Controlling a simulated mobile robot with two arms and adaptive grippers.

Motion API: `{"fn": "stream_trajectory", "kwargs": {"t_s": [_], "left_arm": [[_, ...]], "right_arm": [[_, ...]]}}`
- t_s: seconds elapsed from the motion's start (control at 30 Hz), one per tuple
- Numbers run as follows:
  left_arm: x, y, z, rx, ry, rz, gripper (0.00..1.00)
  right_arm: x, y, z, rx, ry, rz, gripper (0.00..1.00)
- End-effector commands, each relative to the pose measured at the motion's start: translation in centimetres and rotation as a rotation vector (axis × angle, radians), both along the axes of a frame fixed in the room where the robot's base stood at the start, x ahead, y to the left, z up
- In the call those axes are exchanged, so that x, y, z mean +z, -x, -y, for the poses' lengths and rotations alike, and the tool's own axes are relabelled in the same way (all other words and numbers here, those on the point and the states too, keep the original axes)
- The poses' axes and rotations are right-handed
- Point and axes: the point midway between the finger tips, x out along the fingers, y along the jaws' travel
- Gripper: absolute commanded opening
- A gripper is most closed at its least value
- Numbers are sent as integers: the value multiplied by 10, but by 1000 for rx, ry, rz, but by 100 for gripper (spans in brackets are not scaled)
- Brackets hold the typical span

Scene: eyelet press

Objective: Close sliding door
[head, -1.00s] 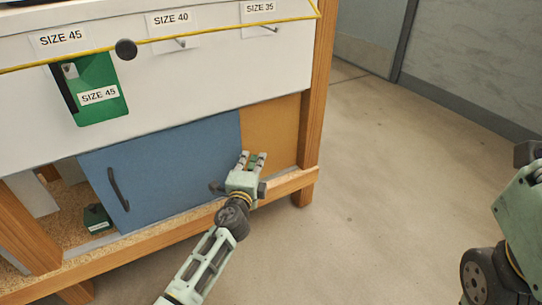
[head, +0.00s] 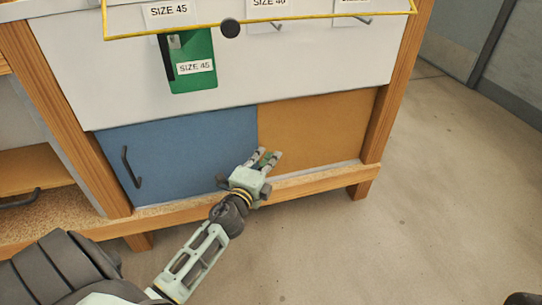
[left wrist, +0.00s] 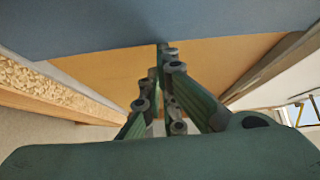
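The blue sliding door (head: 190,150), with a dark handle (head: 131,167) at its left, reaches the left wooden post in the head view. No gap shows at its left side. To its right is the orange panel (head: 325,125). My left gripper (head: 268,157) is at the door's right edge, low in front of the orange panel. In the left wrist view its fingers (left wrist: 166,50) come together at the tips and hold nothing. The tips appear to be against the blue door's edge (left wrist: 130,42); contact is hard to judge. My right gripper is not in view.
A wooden rail (head: 320,183) runs below the doors, close under my left gripper. Above is a white panel (head: 270,75) with size labels, a hanging green card (head: 195,75) and a yellow bar (head: 330,17). Open floor (head: 440,220) lies to the right.

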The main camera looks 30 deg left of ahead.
Motion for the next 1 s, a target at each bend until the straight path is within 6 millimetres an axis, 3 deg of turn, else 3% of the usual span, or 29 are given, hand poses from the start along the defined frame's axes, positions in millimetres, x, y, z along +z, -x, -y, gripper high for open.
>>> {"fn": "stream_trajectory", "kwargs": {"t_s": [0.03, 0.37, 0.8, 1.0], "left_arm": [[-1, 1, -7, 16, -3, -4, 0], [-3, 9, -6, 18, -3, -8, 0], [-2, 91, 16, 6, 1, -5, 0], [-1, 113, 22, 1, 1, -3, 0]], "right_arm": [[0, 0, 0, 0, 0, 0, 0], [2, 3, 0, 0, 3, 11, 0], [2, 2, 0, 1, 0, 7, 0], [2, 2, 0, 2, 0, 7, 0]]}}
